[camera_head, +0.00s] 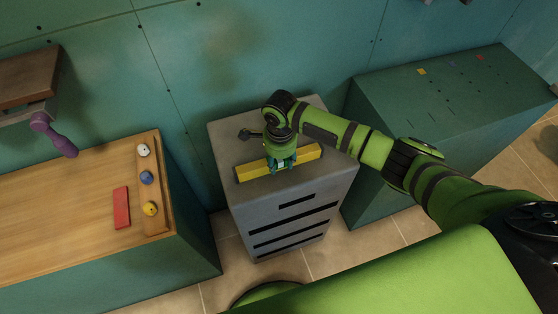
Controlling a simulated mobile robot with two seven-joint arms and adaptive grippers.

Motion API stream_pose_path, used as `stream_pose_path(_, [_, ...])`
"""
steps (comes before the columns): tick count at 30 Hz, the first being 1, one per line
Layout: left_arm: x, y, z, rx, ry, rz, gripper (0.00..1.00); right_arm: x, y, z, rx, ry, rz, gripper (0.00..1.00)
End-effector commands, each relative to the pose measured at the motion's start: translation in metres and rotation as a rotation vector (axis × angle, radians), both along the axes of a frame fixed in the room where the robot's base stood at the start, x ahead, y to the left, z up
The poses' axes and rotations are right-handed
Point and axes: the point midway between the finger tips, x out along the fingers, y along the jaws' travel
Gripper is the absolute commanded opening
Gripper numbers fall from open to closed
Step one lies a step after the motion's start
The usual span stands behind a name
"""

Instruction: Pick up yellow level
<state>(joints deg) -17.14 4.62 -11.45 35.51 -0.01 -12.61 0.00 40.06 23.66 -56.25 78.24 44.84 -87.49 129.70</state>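The yellow level (307,154) lies across the top of a grey drawer cabinet (233,140). My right arm comes in from the right, and my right gripper (282,165) points down over the middle of the level. Its fingers overlap the level and hide part of its middle. I cannot tell whether they are closed on it or only around it. The level appears to rest on the cabinet top. My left gripper is not in view.
A dark tool (247,134) lies behind the level. On the left, a wooden-topped bench (60,217) holds a red block (121,208) and white, blue and yellow knobs. A green cabinet (400,100) stands to the right. The green wall is close behind.

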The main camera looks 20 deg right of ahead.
Motion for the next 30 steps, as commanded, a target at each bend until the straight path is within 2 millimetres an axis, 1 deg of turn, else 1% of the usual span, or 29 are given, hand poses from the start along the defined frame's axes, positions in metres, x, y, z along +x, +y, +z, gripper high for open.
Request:
stream_pose_path(1, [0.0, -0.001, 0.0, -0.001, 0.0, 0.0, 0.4, 0.0, 0.0, 0.0, 0.0, 0.001, 0.0, 0.07])
stream_pose_path(2, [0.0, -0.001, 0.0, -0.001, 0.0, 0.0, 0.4, 0.0, 0.0, 0.0, 0.0, 0.001, 0.0, 0.02])
stream_pose_path(12, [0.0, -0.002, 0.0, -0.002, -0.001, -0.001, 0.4, 0.0, 0.0, 0.0, 0.001, 0.001, 0.001, 0.01])
stream_pose_path(16, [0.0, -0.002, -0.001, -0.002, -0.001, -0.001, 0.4, 0.0, 0.001, 0.004, 0.001, 0.001, 0.001, 0.01])
stream_pose_path(20, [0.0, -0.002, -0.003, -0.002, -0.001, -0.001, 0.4, 0.0, 0.001, 0.016, 0.002, -0.001, 0.001, 0.01])
stream_pose_path(23, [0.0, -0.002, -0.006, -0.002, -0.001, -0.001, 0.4, 0.001, 0.001, 0.033, 0.004, -0.003, 0.002, 0.01])
stream_pose_path(24, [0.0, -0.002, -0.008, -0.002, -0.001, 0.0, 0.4, 0.001, 0.001, 0.041, 0.004, -0.003, 0.002, 0.01])
stream_pose_path(26, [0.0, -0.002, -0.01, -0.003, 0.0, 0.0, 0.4, 0.0, -0.015, 0.047, -0.001, 0.0, -0.005, 0.01])
stream_pose_path(30, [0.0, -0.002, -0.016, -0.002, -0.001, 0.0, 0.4, -0.001, -0.047, 0.066, -0.001, -0.002, -0.004, 0.01])
